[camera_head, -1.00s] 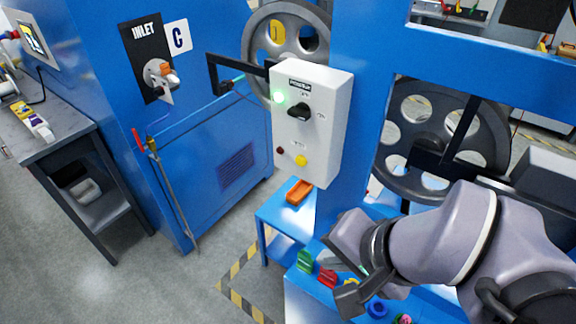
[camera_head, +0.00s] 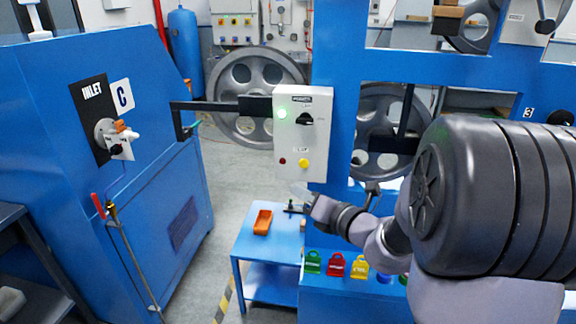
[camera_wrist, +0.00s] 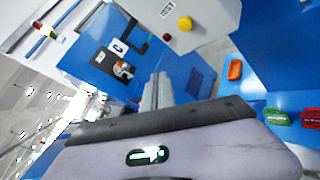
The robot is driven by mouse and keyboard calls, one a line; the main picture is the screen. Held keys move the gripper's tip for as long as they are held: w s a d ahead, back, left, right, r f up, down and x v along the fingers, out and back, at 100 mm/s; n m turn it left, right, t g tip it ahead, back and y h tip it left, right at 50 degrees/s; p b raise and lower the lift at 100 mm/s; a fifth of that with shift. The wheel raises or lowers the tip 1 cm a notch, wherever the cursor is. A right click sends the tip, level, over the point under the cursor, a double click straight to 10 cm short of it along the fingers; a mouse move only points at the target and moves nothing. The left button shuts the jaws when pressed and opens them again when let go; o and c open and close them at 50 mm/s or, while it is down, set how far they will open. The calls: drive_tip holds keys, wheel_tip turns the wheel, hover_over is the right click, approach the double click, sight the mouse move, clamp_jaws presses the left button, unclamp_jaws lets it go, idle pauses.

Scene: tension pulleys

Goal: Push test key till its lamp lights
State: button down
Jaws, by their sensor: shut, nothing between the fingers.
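The white control box (camera_head: 303,150) hangs on the blue frame post. The yellow test key (camera_head: 304,163) is at its lower right, with a small dark red, unlit lamp (camera_head: 282,161) to its left. My gripper (camera_head: 299,191) is shut and empty, just below the box's lower edge in the head view. In the wrist view its fingertips (camera_wrist: 160,76) are below the key in the picture, apart from it.
An orange tray (camera_head: 262,222) sits on a blue table below. Colored tags (camera_head: 336,265) line the blue ledge.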

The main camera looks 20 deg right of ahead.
drive_tip(key=w+d+p, duration=0.1)
drive_tip(key=w+d, duration=0.3)
drive_tip(key=w, duration=0.3)
drive_tip(key=shift+w+d+p, duration=0.15)
drive_tip(key=shift+d+p, duration=0.15)
drive_tip(key=shift+d, duration=0.05)
drive_tip(key=shift+d, duration=0.1)
idle(1.8)
drive_tip(key=shift+w+d, duration=0.15)
drive_tip(key=shift+w, duration=0.2)
drive_tip(key=shift+w+d+p, duration=0.25)
drive_tip(key=shift+w+p, duration=0.1)
drive_tip(key=shift+p, duration=0.15)
idle(0.5)
drive_tip(key=shift+s, duration=0.1)
drive_tip(key=shift+s+a, duration=0.45)
drive_tip(key=shift+s, duration=0.15)
drive_tip(key=shift+s+a+b, duration=0.25)
drive_tip(key=shift+s+a, duration=0.5)
drive_tip(key=shift+s, duration=0.3)
drive_tip(key=shift+s+a+b, duration=0.2)
drive_tip(key=shift+s+a, duration=0.5)
drive_tip(key=shift+s, duration=0.35)
